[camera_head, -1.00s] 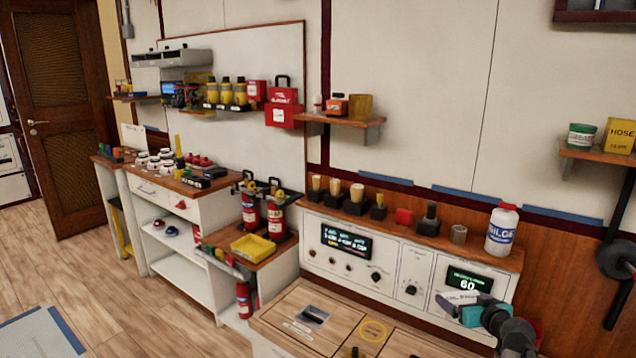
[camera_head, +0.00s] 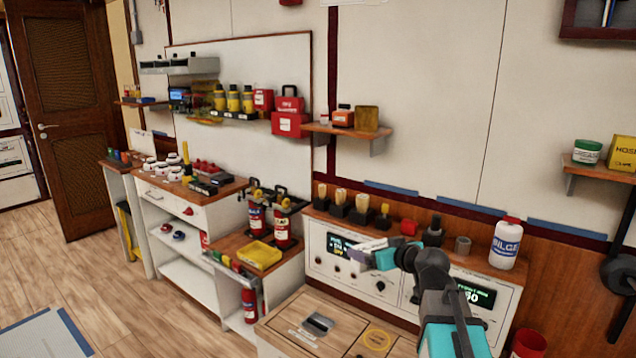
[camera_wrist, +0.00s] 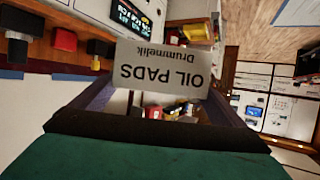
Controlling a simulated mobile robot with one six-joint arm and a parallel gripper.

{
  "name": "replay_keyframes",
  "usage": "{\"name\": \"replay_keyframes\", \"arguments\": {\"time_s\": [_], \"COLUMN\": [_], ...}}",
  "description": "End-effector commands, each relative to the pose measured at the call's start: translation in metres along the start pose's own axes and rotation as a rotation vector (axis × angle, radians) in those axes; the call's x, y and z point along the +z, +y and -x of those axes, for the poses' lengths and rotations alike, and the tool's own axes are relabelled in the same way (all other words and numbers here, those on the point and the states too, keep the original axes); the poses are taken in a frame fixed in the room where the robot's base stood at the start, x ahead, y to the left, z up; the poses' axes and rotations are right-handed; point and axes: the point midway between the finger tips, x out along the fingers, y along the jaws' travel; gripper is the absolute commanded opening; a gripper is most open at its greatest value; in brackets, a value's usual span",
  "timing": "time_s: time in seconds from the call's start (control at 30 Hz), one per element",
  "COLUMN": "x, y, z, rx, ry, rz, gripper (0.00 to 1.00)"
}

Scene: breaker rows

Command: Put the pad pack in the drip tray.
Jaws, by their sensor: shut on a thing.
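The pad pack is a flat white pack labelled OIL PADS, upside down in the wrist view (camera_wrist: 165,72). My gripper (camera_wrist: 160,95) is shut on it, with one finger at each side. In the head view the white pack (camera_head: 371,244) shows at the tip of my gripper (camera_head: 362,256), in front of the control panel. A yellow tray (camera_head: 260,254), apparently the drip tray, sits on the low wooden bench to the left. The held pack is clear of it, to its right.
Red extinguishers (camera_head: 257,219) stand behind the tray. Small coloured items (camera_head: 230,263) line the bench's left edge. The panel's top ledge holds brushes (camera_head: 341,199) and a white bottle (camera_head: 506,243). A wooden-topped counter (camera_head: 335,325) lies below my gripper.

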Motion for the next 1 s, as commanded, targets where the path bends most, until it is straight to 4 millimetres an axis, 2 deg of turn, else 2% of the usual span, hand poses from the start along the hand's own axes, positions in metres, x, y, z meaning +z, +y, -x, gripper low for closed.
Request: {"name": "replay_keyframes", "arguments": {"time_s": [0.03,0.1,0.23,0.37,0.6,1.0], "x": [-0.016,-0.030,-0.046,-0.047,-0.036,-0.032], "y": [-0.013,-0.026,-0.032,-0.018,0.004,0.011], "z": [0.001,0.003,0.008,0.014,0.019,0.021], "rx": [-0.002,0.007,0.056,0.130,0.254,0.356], "ry": [0.004,0.003,0.003,0.003,0.001,0.002], "rz": [0.004,0.000,-0.021,-0.051,-0.102,-0.147], "gripper": [0.68,0.68,0.68,0.68,0.68,0.68]}}
